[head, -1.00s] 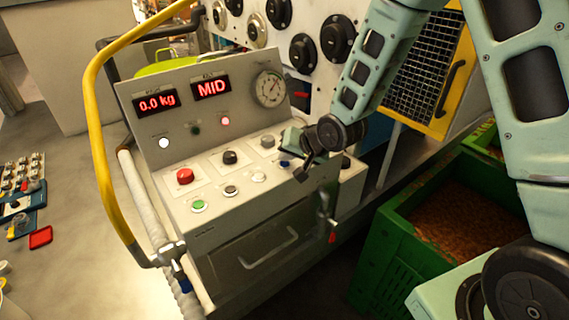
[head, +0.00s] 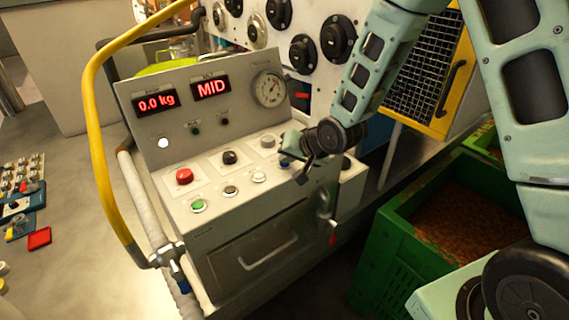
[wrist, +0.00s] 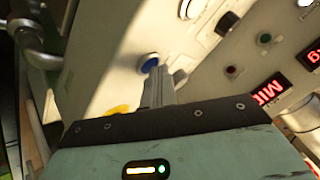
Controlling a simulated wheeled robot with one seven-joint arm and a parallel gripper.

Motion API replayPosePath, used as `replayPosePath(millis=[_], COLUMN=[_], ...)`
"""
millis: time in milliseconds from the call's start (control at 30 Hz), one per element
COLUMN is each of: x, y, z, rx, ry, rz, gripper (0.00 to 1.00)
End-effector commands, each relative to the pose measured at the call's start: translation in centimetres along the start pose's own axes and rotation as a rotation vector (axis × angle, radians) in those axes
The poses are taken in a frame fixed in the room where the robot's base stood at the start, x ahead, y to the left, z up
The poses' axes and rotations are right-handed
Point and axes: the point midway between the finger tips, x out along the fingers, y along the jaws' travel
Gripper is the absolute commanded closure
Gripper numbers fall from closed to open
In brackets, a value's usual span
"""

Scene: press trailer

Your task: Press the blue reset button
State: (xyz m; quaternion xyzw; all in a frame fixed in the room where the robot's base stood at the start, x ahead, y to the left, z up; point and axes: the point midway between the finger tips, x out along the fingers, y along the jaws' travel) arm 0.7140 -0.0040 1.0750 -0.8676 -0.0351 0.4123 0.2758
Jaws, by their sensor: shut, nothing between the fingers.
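The blue button (wrist: 150,63) sits on the pale control panel (wrist: 110,60). In the wrist view its upper part shows just beyond my fingertips. In the head view only a small part of the blue button (head: 285,161) shows, at the right of the button rows, beside my gripper. My gripper (wrist: 156,80) is shut and empty, its fingers pointing at the blue button. The fingertips cover the button's lower right edge in the wrist view; I cannot tell whether they touch it.
The panel also carries a red button (head: 184,176), a green button (head: 198,206), and several black, grey and white ones. The displays read 0.0 kg and MID. A yellow rail (head: 94,130) curves at the left. A green crate (head: 375,262) stands at the right.

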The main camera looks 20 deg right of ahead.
Motion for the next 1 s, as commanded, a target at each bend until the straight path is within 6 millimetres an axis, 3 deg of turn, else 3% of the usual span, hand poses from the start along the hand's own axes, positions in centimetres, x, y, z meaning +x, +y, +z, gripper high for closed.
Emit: replayPosePath(millis=[800,1000], x=[-1.2,-2.3], y=[-0.9,-1.7], z=[-0.8,-1.6], rx=[0.0,0.0], ry=[-0.001,0.0], rz=[0.001,0.0], gripper=[1.0,1.0])
